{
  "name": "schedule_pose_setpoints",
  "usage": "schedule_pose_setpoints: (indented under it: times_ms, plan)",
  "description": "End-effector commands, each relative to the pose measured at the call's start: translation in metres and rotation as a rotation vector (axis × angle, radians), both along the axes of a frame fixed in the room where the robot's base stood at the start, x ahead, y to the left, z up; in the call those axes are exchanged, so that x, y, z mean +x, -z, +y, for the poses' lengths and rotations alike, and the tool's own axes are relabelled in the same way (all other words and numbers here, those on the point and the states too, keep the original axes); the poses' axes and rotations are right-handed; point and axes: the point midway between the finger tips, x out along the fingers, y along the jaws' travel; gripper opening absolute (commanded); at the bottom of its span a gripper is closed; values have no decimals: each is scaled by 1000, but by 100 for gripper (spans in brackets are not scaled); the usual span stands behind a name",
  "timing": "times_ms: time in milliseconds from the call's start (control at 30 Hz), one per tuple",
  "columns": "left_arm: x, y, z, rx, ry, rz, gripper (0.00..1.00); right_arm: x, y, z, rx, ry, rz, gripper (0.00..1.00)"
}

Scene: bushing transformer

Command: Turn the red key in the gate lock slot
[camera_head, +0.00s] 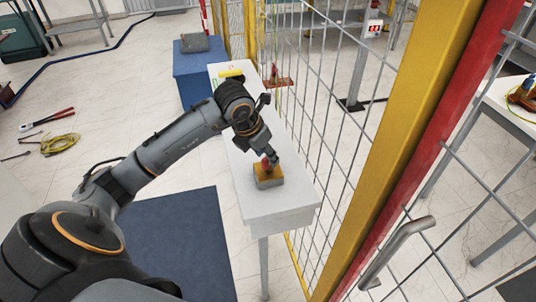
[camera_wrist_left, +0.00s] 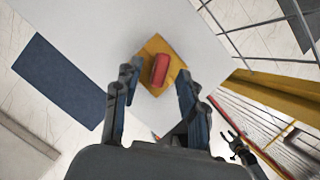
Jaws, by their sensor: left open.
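The red key (camera_wrist_left: 160,70) stands on a yellow-topped lock block (camera_wrist_left: 152,48), seen from above in the left wrist view. In the head view the block (camera_head: 267,181) sits on the near part of a narrow white table, with the red key (camera_head: 266,164) partly hidden by my gripper. My left gripper (camera_wrist_left: 155,92) is open, its two fingers on either side of the block, with the key between them. I cannot tell whether a finger touches it. The gripper also shows in the head view (camera_head: 272,156), pointing down over the block.
The white table (camera_head: 270,213) runs along a wire mesh fence (camera_head: 325,110) on its right. A yellow post (camera_head: 405,120) and a gate handle (camera_head: 397,250) stand at the right. A blue mat (camera_head: 185,245) lies left of the table. A blue box (camera_head: 195,75) stands behind.

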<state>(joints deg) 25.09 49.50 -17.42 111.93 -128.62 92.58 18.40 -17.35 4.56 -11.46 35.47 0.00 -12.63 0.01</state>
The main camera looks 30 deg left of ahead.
Motion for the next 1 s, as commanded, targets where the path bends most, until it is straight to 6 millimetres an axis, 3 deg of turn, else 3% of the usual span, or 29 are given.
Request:
schedule_pose_setpoints:
  times_ms: [233,567,800,1000]
  plan:
    - [10,23,-2,-1,-1,1,42,1,-7,0,0,0,-2,40]
    - [11,28,-2,0,1,0,42,3,-7,0,0,0,-4,40]
    - [11,27,-2,0,1,0,0,3,-7,0,0,0,-5,40]
    - [11,28,-2,0,9,-1,0,4,-6,0,0,0,-5,40]
